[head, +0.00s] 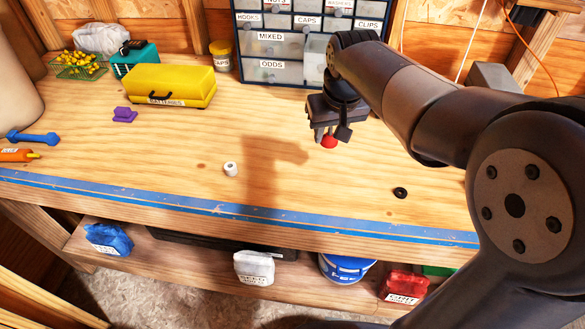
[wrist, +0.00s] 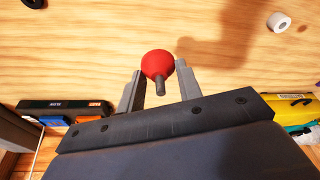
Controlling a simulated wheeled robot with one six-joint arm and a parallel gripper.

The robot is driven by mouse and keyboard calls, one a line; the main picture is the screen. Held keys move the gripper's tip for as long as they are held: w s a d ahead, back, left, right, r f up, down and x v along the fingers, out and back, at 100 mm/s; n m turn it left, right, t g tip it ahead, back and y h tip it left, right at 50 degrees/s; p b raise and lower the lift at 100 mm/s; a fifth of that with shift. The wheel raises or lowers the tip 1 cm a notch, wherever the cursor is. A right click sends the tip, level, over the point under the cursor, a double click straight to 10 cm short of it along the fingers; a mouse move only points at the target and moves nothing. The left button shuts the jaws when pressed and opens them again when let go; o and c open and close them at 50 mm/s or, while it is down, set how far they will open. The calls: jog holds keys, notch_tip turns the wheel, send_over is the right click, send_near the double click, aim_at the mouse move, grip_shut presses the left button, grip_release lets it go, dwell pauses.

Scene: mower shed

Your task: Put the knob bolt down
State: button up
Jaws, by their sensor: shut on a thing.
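The knob bolt has a round red head and a short grey threaded shank. My gripper (head: 330,136) is shut on it. In the head view the red head (head: 329,142) shows below the fingers, over the wooden bench (head: 180,190). In the wrist view the knob bolt (wrist: 157,63) is between the two grey fingertips (wrist: 160,72), its shank pointing back toward my palm. My gripper's shadow lies off to the left on the bench, so the bolt appears to be held above the surface. The exact height is hard to tell.
A white roll (head: 230,168) stands left of my gripper. A black ring (head: 400,192) lies to the right. The drawer cabinet (head: 275,45) stands behind, the yellow box (head: 170,85) back left. Blue tape (head: 230,209) marks the front edge. The bench between roll and ring is clear.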

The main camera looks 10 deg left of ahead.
send_over(324, 173)
jog(key=s, duration=0.1)
jog(key=f, duration=0.5)
jog(key=shift+d+f, duration=0.2)
jog(key=shift+f, duration=2.45)
jog(key=shift+f, duration=0.1)
jog(key=o, duration=1)
jog(key=shift+r, duration=0.6)
jog(key=v, duration=1.1)
jog(key=shift+s+d, duration=0.1)
